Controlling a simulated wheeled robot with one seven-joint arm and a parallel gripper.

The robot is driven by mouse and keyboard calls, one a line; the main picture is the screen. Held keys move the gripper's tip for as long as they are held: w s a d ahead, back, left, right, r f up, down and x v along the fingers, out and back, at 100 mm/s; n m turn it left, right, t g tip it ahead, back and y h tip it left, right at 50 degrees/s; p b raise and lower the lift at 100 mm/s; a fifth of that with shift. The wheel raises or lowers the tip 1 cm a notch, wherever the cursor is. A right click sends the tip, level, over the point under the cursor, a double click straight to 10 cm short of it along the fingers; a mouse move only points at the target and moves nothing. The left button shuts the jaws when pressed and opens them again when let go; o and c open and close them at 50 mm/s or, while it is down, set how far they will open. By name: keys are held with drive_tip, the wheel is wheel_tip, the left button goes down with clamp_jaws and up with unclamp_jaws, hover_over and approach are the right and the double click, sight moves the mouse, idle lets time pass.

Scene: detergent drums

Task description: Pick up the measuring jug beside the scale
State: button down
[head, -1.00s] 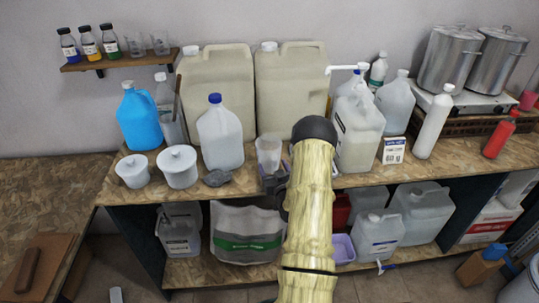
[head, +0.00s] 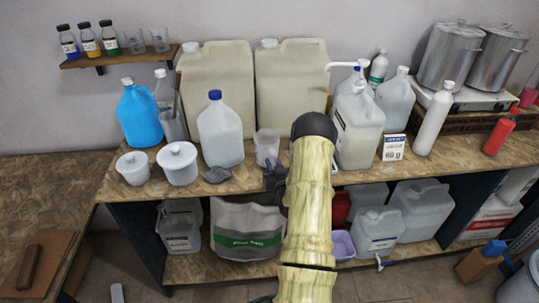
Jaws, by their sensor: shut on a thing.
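The measuring jug (head: 266,147) is a clear, tapered vessel near the front edge of the bench, just left of my arm. It looks slightly tilted. My gripper (head: 273,173), dark grey, is at the jug's lower right side and is shut on it. The finger contact is small and partly hidden by my arm. I cannot make out the scale clearly; my arm covers the area right of the jug.
A blue-capped jug (head: 220,132) and a grey lump (head: 217,174) are to the left. Large beige canisters (head: 291,90) stand behind. A pump-top jug (head: 357,128) and a small box (head: 393,148) are to the right.

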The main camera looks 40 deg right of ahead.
sight(273, 152)
drive_tip(key=shift+r, duration=0.15)
wheel_tip(273, 152, up, 10)
drive_tip(key=shift+f+b, duration=0.1)
drive_tip(key=shift+b, duration=1.1)
